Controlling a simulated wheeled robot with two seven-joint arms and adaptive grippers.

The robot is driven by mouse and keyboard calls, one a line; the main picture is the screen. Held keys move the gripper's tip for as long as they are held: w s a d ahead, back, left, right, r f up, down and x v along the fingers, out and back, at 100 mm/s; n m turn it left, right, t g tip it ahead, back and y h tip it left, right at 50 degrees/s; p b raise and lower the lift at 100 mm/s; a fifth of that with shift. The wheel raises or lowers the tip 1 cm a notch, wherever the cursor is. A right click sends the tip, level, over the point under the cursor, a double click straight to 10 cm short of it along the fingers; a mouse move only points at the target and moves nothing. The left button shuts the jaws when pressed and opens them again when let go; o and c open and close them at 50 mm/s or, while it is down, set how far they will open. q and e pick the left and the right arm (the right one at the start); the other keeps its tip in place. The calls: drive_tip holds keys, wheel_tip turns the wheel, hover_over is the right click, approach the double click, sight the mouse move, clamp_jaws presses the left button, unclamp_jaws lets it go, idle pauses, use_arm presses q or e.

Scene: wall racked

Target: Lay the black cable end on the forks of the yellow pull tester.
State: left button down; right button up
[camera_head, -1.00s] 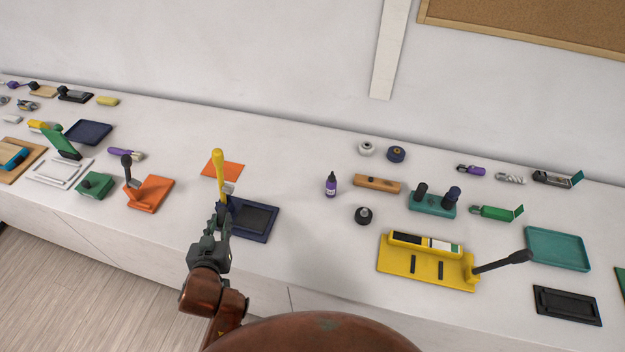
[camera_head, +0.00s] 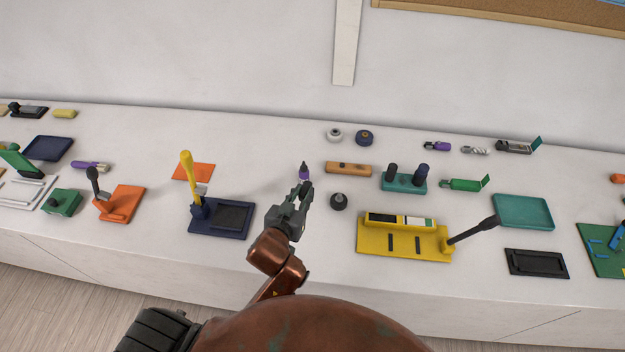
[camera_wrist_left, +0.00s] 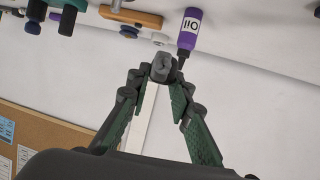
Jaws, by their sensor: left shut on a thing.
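The yellow pull tester (camera_head: 370,245) lies on the bench right of centre in the head view. It has two short dark forks (camera_head: 404,243), a display block at the back and a black lever at its right end. My left gripper (camera_head: 306,187) is in the air to the left of the tester, in front of the purple oil bottle. In the left wrist view its fingertips are shut on a small dark grey piece (camera_wrist_left: 164,68), which looks like the black cable end. The fingers hide most of it in the head view. My right gripper is not in view.
The oil bottle (camera_wrist_left: 189,30) stands just beyond my left gripper. A dark round pot (camera_head: 339,201) stands between gripper and tester. A navy press (camera_head: 215,230) with a yellow lever stands left. A black tray (camera_head: 537,263) and a teal tray (camera_head: 523,212) lie right of the tester.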

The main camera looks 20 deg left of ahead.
use_arm(q)
drive_tip(key=s+a+r+n+y+p, duration=0.2)
drive_tip(key=a+p, duration=0.1)
drive_tip(key=p, duration=0.1)
hover_over(284, 188)
drive_tip(key=shift+g+y, duration=0.3)
drive_tip(key=f, duration=1)
drive_tip(key=shift+s+d, duration=0.25)
drive_tip(key=shift+s, duration=0.1)
drive_tip(key=shift+w+a+f, duration=0.25)
drive_tip(key=shift+w+f, duration=0.1)
drive_tip(key=shift+f, duration=1.65)
drive_tip(key=c, duration=2.2)
unclamp_jaws()
drive_tip(key=shift+f, duration=0.2)
drive_tip(key=o, duration=0.5)
drive_tip(key=shift+c, duration=0.2)
